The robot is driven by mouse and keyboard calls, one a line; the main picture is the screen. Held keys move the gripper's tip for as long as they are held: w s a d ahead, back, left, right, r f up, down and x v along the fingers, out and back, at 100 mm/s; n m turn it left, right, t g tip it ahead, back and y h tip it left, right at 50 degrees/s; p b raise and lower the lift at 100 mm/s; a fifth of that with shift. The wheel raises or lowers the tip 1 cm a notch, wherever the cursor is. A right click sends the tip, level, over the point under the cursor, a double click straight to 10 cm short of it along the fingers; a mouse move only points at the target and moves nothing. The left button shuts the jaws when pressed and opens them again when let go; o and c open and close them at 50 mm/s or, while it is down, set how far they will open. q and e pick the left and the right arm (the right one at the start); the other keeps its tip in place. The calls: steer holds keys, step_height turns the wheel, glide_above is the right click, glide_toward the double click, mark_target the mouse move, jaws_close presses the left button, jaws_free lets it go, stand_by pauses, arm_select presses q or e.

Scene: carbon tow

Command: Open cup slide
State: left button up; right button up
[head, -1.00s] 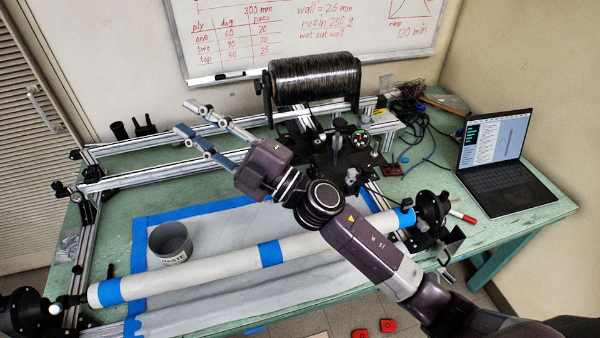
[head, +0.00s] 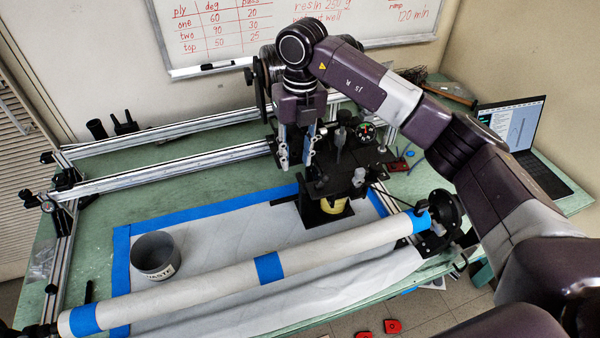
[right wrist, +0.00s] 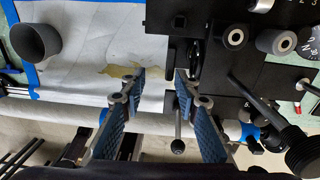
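The black carriage (head: 345,172), with knobs and a gauge on top, sits beyond the long pale tube in the head view. A yellowish round part (head: 334,205) shows under its front. I cannot make out which part is the cup slide. My right gripper (head: 296,165) points down at the carriage's left side, fingers apart and empty. In the right wrist view its blue-padded fingers (right wrist: 160,88) are spread. The carriage's black plate (right wrist: 215,75) lies right of and beyond them. A small ball-ended lever (right wrist: 178,146) shows between the fingers; contact is unclear. My left gripper is out of view.
The pale tube (head: 210,278) with blue bands crosses the front. A grey waste cup (head: 154,257) stands on the blue-taped sheet (head: 210,235). Metal rails (head: 170,170) run left of the carriage. A laptop (head: 515,130) is at right. My right arm hides most of the spool.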

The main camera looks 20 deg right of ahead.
mark_target(302, 180)
steer(key=shift+d+r+h, duration=0.15)
steer(key=shift+d+h, duration=0.15)
steer(key=shift+d, duration=0.55)
step_height(302, 180, down, 6)
steer(key=p, duration=0.2)
steer(key=shift+f+p, duration=0.2)
steer(key=shift+p, duration=0.15)
steer(key=shift+f, duration=0.6)
jaws_close()
